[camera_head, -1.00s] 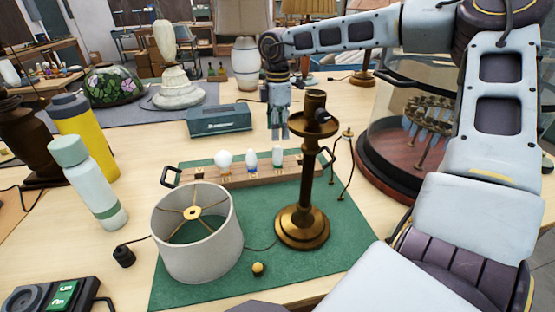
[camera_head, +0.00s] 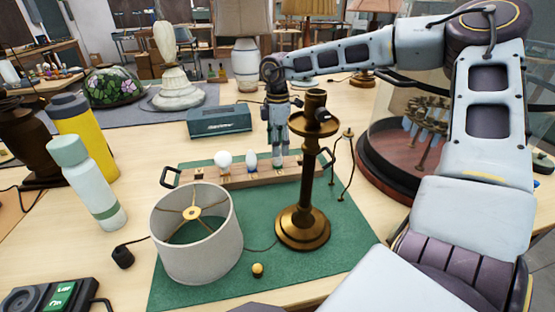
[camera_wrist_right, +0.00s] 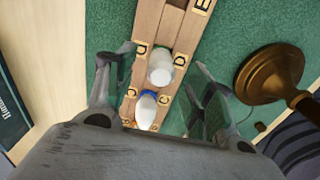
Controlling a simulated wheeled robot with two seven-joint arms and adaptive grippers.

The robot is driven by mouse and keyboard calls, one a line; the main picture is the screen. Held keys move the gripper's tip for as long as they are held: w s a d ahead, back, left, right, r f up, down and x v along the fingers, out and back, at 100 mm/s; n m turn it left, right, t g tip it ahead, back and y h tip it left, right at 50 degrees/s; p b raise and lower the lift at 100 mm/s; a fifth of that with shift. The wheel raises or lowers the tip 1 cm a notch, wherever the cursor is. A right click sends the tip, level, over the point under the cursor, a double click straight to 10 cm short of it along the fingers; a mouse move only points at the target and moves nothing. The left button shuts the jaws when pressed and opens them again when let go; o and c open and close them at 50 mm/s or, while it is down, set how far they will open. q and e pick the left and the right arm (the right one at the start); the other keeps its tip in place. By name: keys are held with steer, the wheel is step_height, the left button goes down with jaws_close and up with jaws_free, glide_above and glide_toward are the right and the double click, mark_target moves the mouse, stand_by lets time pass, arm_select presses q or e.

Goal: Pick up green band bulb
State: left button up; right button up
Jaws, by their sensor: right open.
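The wooden bulb rack (camera_head: 210,181) lies across the green mat, with a round white bulb (camera_head: 223,160) and a blue-banded bulb (camera_head: 251,161) upright in it. The third bulb in the row, the green band bulb (camera_wrist_right: 160,68), is mostly hidden by my gripper in the head view. In the right wrist view it looks white with a faint greenish tint; its band is hard to make out. My right gripper (camera_head: 279,160) points down over it, open, with a finger on either side (camera_wrist_right: 163,62). The blue-banded bulb (camera_wrist_right: 147,108) stands beside it. My left gripper is out of view.
A brass lamp stand (camera_head: 303,225) rises close to the right of my gripper. A white lampshade (camera_head: 195,250) stands in front of the rack on the green mat (camera_head: 290,275). A teal box (camera_head: 219,121) is behind, and a glass dome's base (camera_head: 385,165) is at right.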

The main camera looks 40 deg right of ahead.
mark_target(278, 160)
step_height(278, 160, down, 3)
steer(key=shift+a+f, duration=0.1)
steer(key=shift+f, duration=0.4)
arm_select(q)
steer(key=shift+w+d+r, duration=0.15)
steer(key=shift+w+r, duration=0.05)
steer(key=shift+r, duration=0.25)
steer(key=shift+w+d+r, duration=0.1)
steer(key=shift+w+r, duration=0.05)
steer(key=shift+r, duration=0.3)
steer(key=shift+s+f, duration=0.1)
arm_select(e)
steer(key=shift+c, duration=0.3)
steer(key=c, duration=1)
